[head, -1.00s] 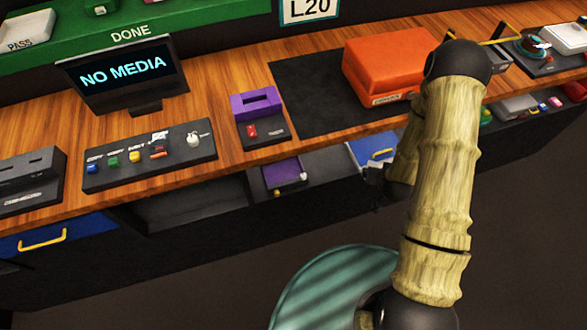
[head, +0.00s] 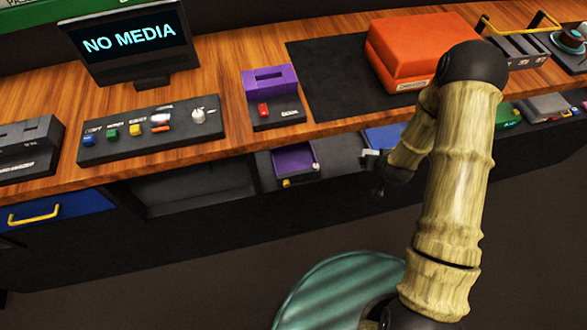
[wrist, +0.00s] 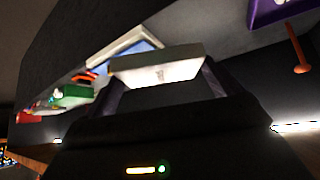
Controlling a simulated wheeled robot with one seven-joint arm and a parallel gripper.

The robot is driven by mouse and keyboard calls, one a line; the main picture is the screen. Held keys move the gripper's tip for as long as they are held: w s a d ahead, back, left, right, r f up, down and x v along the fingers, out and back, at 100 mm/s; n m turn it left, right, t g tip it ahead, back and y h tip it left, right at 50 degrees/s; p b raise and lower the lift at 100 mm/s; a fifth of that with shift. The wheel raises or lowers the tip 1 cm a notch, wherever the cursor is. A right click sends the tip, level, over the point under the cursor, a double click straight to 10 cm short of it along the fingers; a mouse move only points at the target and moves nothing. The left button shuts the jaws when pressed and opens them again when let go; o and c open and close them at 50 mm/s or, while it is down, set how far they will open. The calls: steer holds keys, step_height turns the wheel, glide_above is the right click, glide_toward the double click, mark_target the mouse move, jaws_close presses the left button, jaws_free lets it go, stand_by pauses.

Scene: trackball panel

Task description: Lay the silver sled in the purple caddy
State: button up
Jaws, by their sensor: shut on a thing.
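My gripper (wrist: 161,78) is shut on the silver sled (wrist: 158,69), a pale flat block held across the fingertips in the wrist view. In the head view the sled (head: 371,153) is a small light shape at the end of my arm, and my gripper (head: 377,163) is small and partly hidden there. The purple caddy (head: 296,157) is an open purple tray in the low shelf under the counter, left of my gripper. A purple edge, probably the caddy (wrist: 278,12), shows at the top right of the wrist view. The sled is apart from it.
A blue tray (head: 386,137) lies behind my gripper, partly hidden by my arm. A purple slotted box (head: 270,80) stands on the counter above the caddy. A button panel (head: 150,130) and an orange case (head: 415,48) are also up there. An empty dark bay (head: 190,190) lies left of the caddy.

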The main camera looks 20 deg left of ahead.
steer(key=w+a+f+n+y+b, duration=0.1)
steer(key=w+a+f+b, duration=0.2)
steer(key=b, duration=0.2)
steer(key=w+a+f+n+y+b, duration=0.1)
steer(key=w+a+f+n+b, duration=0.1)
steer(key=b, duration=0.4)
steer(key=w+a+f+n+g+y+b, duration=0.1)
steer(key=w+a+f+b, duration=0.3)
steer(key=a+f+b, duration=0.1)
steer(key=shift+a+n+b, duration=0.3)
steer(key=shift+b, duration=0.45)
steer(key=shift+w+a+f+n+b, duration=0.1)
steer(key=shift+w+a+n+b, duration=0.3)
steer(key=shift+b, duration=0.6)
steer(key=shift+w+a+y, duration=0.15)
steer(key=shift+a+y, duration=0.15)
